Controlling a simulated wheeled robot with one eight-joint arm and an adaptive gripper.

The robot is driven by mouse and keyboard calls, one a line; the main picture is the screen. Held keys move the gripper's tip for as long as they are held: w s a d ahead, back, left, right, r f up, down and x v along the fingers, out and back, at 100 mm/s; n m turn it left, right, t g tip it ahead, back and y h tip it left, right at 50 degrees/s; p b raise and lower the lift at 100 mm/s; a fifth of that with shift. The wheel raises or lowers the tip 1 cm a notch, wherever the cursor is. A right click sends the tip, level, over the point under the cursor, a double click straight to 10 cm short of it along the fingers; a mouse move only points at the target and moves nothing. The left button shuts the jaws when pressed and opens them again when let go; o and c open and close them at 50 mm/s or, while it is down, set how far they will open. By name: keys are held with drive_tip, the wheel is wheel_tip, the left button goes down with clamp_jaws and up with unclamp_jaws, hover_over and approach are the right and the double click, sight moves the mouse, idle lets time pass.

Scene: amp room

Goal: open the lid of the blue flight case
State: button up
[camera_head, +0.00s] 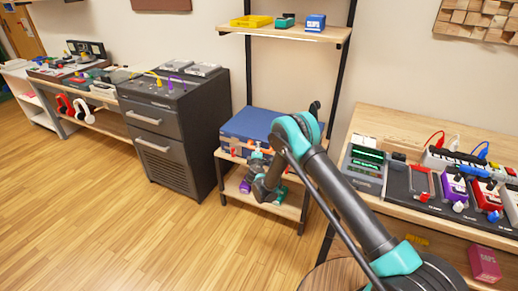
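The blue flight case (246,123) sits on the middle board of the black-framed shelf. Its lid looks shut. The right part of the case is hidden behind my arm. My gripper (257,162) is at the front of the case, low near the shelf board's front edge. It is small and overlapped by my own links, so I cannot tell whether its fingers are open, or whether they touch the case. Small orange-red parts show at the case front beside it.
A dark drawer cabinet (165,152) stands close on the left. A workbench (455,237) with several pedals is on the right. An upper shelf board (285,32) holds a yellow tray (251,21) and small boxes. The wooden floor (150,240) in front is clear.

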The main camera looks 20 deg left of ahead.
drive_tip(key=shift+c, duration=0.5)
clamp_jaws()
drive_tip(key=shift+r, duration=0.1)
